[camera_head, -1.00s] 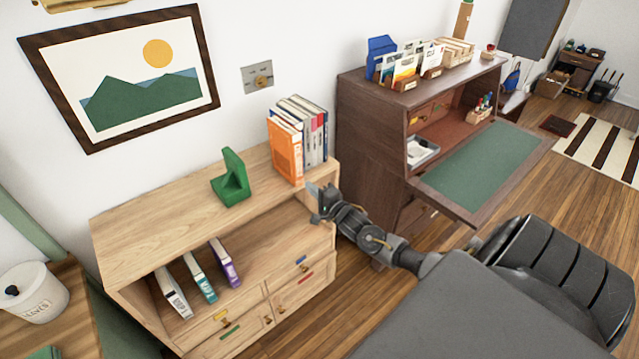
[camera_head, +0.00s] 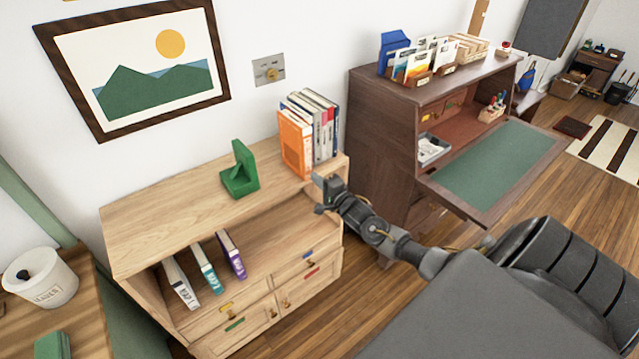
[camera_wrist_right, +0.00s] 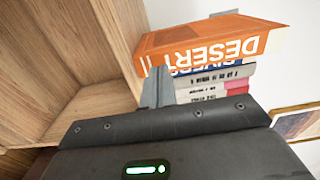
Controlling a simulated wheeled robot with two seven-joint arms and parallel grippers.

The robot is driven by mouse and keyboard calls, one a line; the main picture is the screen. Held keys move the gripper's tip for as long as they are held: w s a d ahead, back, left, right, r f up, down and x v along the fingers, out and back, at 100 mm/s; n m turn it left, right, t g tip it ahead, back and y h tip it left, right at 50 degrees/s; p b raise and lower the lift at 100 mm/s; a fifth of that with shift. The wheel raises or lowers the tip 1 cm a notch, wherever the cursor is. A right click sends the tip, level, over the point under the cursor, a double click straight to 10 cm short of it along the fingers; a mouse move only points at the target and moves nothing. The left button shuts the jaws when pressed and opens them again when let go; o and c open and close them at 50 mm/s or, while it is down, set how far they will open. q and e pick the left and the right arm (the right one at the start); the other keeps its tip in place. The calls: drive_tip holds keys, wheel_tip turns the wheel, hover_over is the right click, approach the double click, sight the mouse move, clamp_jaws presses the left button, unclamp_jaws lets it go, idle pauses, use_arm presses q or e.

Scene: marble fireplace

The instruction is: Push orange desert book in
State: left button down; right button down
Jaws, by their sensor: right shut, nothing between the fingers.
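The orange desert book (camera_head: 294,145) stands upright at the left end of a row of books on top of the light wooden cabinet (camera_head: 165,215). In the right wrist view, the orange book (camera_wrist_right: 205,38) shows the word DESERT on its spine and sticks out past its neighbours. My right gripper (camera_head: 322,187) is shut and empty, just in front of the orange book at the cabinet's front edge. In the right wrist view its fingertips (camera_wrist_right: 155,85) are close to the book's lower end; I cannot tell whether they touch. My left gripper is not in view.
Other books (camera_head: 323,122) stand right of the orange one. A green bookend (camera_head: 239,177) stands to the left on the cabinet top, with bare wood between. Three books (camera_head: 206,268) lean on the shelf below. A dark desk (camera_head: 380,150) stands close on the right.

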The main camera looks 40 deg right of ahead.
sight(309, 172)
drive_tip(key=shift+w+b, duration=0.3)
drive_tip(key=shift+w, duration=0.6)
drive_tip(key=shift+w+f, duration=0.1)
drive_tip(key=shift+w, duration=0.25)
drive_tip(key=shift+w+b, duration=0.55)
drive_tip(key=shift+w, duration=0.25)
drive_tip(key=shift+w+b, duration=0.75)
drive_tip(key=shift+w, duration=0.25)
drive_tip(key=shift+s+p, duration=0.3)
drive_tip(key=shift+p, duration=0.2)
drive_tip(key=shift+s+p, duration=0.85)
drive_tip(key=shift+s, duration=0.6)
